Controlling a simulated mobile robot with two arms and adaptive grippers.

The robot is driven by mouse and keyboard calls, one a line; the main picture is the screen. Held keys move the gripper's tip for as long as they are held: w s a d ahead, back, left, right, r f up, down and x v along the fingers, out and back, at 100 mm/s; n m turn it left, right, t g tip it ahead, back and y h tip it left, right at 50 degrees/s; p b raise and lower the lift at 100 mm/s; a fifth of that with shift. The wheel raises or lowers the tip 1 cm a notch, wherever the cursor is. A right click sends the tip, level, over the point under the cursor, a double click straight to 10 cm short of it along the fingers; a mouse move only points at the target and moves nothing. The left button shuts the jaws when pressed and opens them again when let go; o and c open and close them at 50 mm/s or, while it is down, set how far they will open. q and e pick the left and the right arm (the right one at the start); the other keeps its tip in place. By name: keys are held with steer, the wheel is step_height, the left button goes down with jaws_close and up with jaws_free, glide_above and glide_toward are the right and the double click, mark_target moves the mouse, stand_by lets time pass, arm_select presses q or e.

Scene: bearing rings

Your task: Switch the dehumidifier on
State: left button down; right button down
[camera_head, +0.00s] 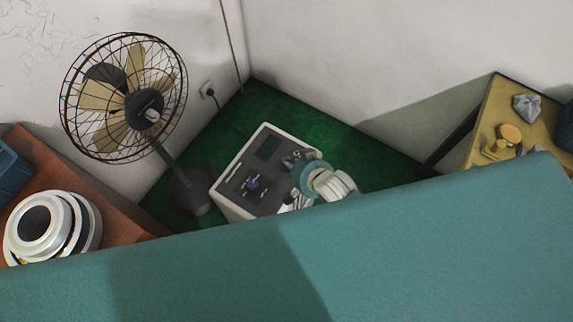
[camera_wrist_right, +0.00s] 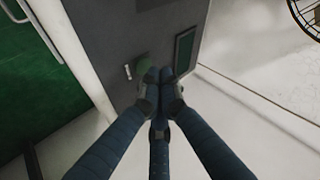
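The dehumidifier (camera_head: 230,190) is a pale box with a dark top panel, standing on the green floor in the corner. My right gripper (camera_head: 291,160) is over the panel's right side. In the right wrist view, the dark panel (camera_wrist_right: 105,35) fills the middle, with a small pale switch-like part (camera_wrist_right: 127,72) and a dim green patch beside it. The blue fingers of my right gripper (camera_wrist_right: 165,76) meet at their tips close to these, empty; contact cannot be told. My left gripper is not in view.
A standing fan (camera_head: 125,98) is left of the dehumidifier. A brown table (camera_head: 110,215) with round metal parts is at left; a yellow table (camera_head: 490,120) with small objects is at right. A large teal surface (camera_head: 420,260) covers the foreground.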

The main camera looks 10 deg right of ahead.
steer(key=shift+f, duration=0.35)
steer(key=shift+f, duration=0.1)
stand_by(0.3)
steer(key=shift+r+p, duration=0.55)
steer(key=shift+p, duration=0.2)
step_height(320, 180, up, 6)
steer(key=p, duration=0.7)
stand_by(0.4)
